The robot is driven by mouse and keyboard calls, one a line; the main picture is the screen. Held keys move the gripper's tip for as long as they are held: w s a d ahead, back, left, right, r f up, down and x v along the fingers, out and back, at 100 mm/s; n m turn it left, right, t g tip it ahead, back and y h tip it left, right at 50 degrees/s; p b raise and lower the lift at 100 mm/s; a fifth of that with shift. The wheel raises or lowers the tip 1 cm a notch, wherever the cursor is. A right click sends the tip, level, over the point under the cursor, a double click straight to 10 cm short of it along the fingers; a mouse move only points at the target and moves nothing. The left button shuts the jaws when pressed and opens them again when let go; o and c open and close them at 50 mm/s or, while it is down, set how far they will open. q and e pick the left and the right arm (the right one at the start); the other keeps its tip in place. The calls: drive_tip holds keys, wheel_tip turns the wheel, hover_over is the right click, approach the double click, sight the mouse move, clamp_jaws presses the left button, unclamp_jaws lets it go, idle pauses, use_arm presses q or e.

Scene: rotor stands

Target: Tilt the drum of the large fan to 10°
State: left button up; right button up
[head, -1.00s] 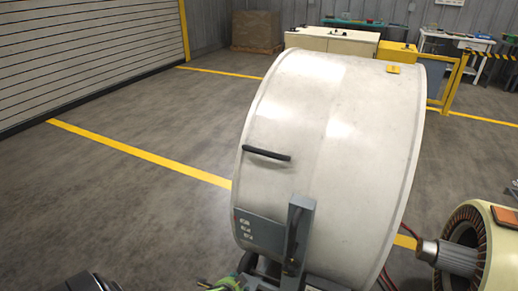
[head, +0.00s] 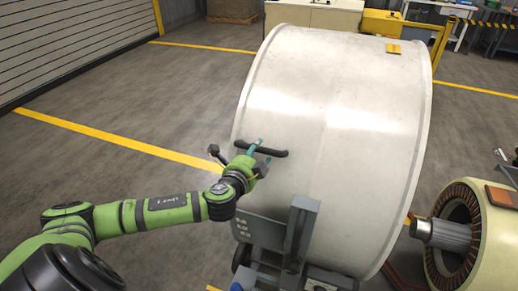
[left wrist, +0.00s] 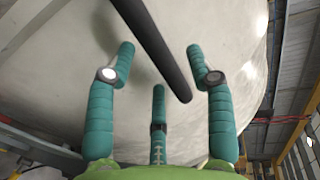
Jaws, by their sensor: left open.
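The large fan's drum (head: 335,110) is a big off-white cylinder on a grey stand bracket (head: 300,228). It fills the middle of the head view, and its surface also fills much of the left wrist view (left wrist: 235,45). A black bar handle (head: 270,151) sticks out from the drum's side. My left gripper (head: 257,152) is at the left part of this handle, with its teal fingers open. In the left wrist view the handle (left wrist: 158,48) runs between the spread fingers; I cannot tell whether any finger touches it. My right gripper is not in view.
A motor with a cream housing and copper windings (head: 462,235) stands to the right of the drum. Cabinets (head: 312,15) and a yellow barrier (head: 440,45) are behind. The floor to the left is open, crossed by a yellow line (head: 120,144).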

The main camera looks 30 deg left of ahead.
use_arm(q)
drive_tip(key=shift+x, duration=1.2)
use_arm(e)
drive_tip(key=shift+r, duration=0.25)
use_arm(q)
drive_tip(key=c, duration=1.1)
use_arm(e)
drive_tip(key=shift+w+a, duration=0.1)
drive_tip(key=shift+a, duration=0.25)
